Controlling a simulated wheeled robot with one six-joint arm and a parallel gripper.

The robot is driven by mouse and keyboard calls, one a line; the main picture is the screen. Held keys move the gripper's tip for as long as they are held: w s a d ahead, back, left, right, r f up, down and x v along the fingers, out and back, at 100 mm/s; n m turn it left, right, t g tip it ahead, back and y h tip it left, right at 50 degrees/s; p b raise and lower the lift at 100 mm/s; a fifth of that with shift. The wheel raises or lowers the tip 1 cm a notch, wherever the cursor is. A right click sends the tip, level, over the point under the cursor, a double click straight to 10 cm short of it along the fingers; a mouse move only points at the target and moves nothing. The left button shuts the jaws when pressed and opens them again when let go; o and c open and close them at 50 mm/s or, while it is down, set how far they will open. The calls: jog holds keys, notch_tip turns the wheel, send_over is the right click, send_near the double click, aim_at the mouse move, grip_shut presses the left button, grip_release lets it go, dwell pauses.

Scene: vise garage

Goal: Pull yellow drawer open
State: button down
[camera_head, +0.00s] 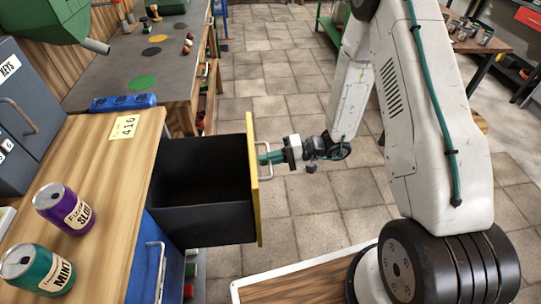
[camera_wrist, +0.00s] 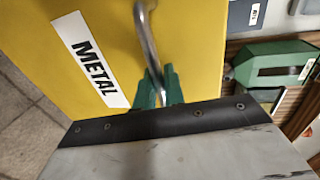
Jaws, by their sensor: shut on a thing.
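The yellow drawer (camera_head: 253,180) is pulled out of the wooden-topped cabinet, and its dark interior shows empty from above. Its yellow front stands upright and faces right in the head view. In the wrist view the yellow front (camera_wrist: 195,50) carries a white label reading METAL (camera_wrist: 88,58). A metal bar handle (camera_head: 265,162) sits on the front; it also shows in the wrist view (camera_wrist: 147,35). My gripper (camera_head: 268,158) is shut on this handle, its green fingers (camera_wrist: 157,85) on either side of the bar.
A purple can (camera_head: 63,208) and a green can (camera_head: 37,270) stand on the wooden top (camera_head: 105,180), near a note reading 416 (camera_head: 124,127). A blue drawer (camera_head: 155,265) is below the yellow one. Tiled floor lies clear behind my gripper.

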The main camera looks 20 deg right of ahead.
dwell(0.3)
jog(key=c, duration=1.6)
grip_release()
jog(key=shift+o, duration=0.2)
jog(key=shift+d, duration=0.2)
jog(key=v, duration=0.7)
jog(key=shift+d, duration=0.25)
